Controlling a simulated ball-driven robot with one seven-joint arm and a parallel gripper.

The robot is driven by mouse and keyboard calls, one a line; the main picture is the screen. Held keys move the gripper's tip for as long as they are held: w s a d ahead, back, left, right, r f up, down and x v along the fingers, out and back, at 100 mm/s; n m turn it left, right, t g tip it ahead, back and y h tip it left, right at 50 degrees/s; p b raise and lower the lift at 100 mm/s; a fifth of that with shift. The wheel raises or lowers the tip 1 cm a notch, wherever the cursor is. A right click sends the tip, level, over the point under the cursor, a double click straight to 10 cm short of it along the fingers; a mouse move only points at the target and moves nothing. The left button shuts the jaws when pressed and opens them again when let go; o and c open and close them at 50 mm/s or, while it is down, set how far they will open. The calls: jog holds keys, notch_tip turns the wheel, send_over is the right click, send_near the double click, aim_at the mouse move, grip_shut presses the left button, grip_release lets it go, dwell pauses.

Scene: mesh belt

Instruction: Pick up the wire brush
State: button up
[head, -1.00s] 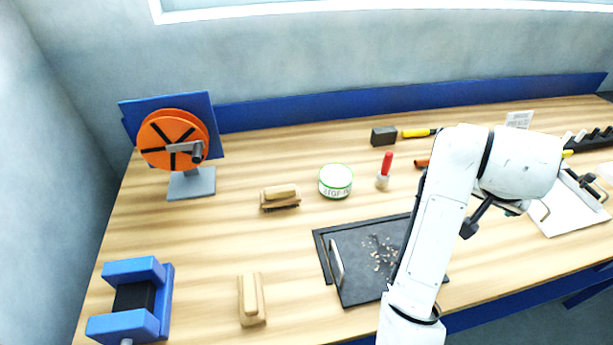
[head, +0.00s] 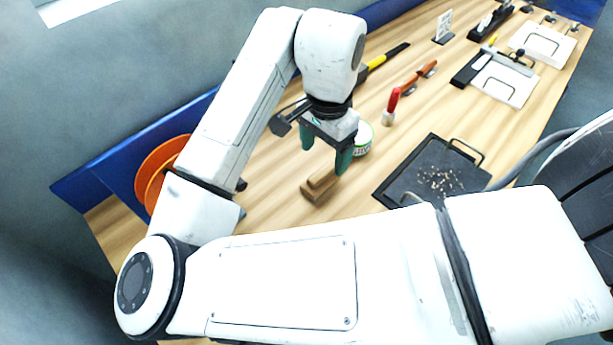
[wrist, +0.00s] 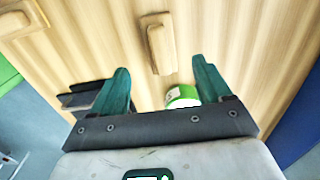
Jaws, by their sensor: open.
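The wire brush (head: 319,186), a wooden block with a raised handle, lies on the wooden bench. It also shows in the wrist view (wrist: 158,45), ahead of and roughly between my fingertips. Its bristles cannot be made out now. My gripper (head: 325,155) has two green fingers spread apart with nothing between them. It hangs above the bench close to the brush; in the wrist view my gripper (wrist: 160,66) points toward the handle. I cannot tell the exact height above it.
A white and green tin (head: 363,140) stands close beside my gripper, and also shows in the wrist view (wrist: 183,97). A black tray (head: 408,183) with debris lies to the right. A red-handled tool (head: 392,103) stands beyond. An orange reel (head: 158,168) is partly behind my arm.

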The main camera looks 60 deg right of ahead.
aim_at(324, 169)
notch_tip(324, 169, down, 3)
jog(key=shift+f, duration=0.2)
jog(key=shift+d+f+p, duration=0.15)
jog(key=shift+f+p, duration=0.05)
jog(key=shift+f, duration=1.2)
jog(key=shift+d+f+p, duration=0.1)
jog(key=shift+f+p, duration=0.05)
jog(key=shift+f, duration=1.2)
jog(key=c, duration=1.1)
jog(key=shift+r, duration=0.1)
